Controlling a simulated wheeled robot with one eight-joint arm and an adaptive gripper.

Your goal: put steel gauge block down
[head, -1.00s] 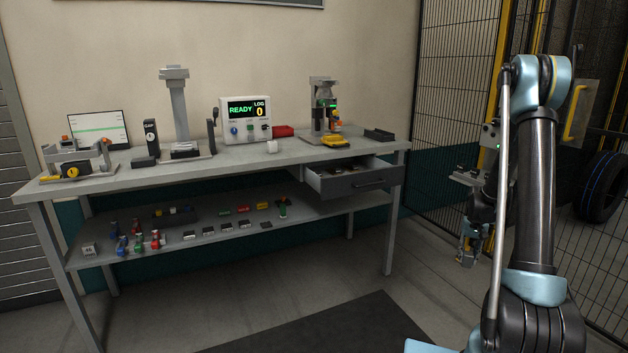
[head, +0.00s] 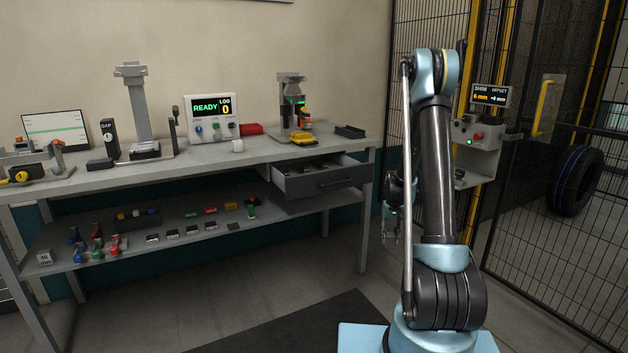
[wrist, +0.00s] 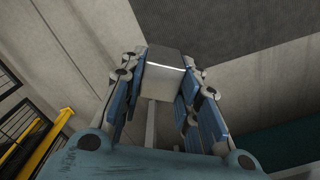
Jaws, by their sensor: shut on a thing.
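My gripper (wrist: 166,82) is shut on the steel gauge block (wrist: 172,62), a grey block with one bright edge, held between the fingertips in the wrist view. Floor shows behind it, so the block is in the air. In the head view my gripper (head: 390,232) hangs low beside my arm, right of the workbench and apart from it. The block is too small and covered to make out in the head view.
The workbench (head: 225,166) stands at left with its drawer (head: 322,180) open. A lower shelf (head: 150,258) holds several small parts. A shim box (head: 476,132) is mounted by the mesh fence at right. A tyre (head: 574,180) stands behind the fence. A dark mat (head: 300,325) lies on the floor.

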